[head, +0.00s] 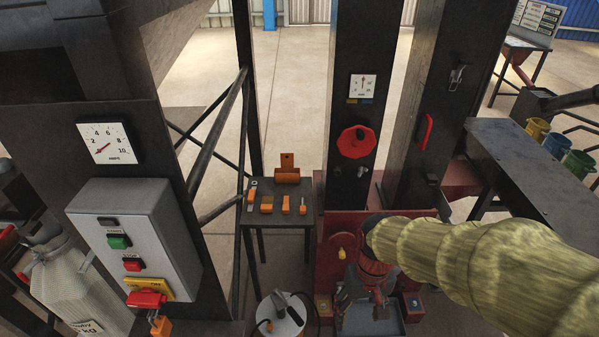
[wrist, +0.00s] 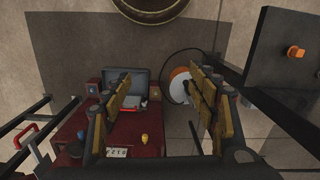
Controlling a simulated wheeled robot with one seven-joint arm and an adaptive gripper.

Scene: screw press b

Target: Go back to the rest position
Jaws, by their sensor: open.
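My gripper (head: 362,298) hangs at the end of my yellow-sleeved arm, pointing down at the bottom of the head view, in front of the red press base (head: 328,250). In the wrist view my gripper (wrist: 163,100) has its two padded fingers wide apart with nothing between them. The red base (wrist: 120,135) and a grey tray (wrist: 143,76) with small items in it lie below, towards the left finger. In the head view my gripper partly hides the grey tray (head: 386,323). I cannot tell how high the fingers are above it.
A control box (head: 135,240) with green and red buttons stands at left. A small table (head: 277,215) holds orange-handled tools. A round white-topped container (head: 282,318) stands near my gripper. Dark columns (head: 358,80) rise behind. A bench with coloured cups (head: 555,145) is at right.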

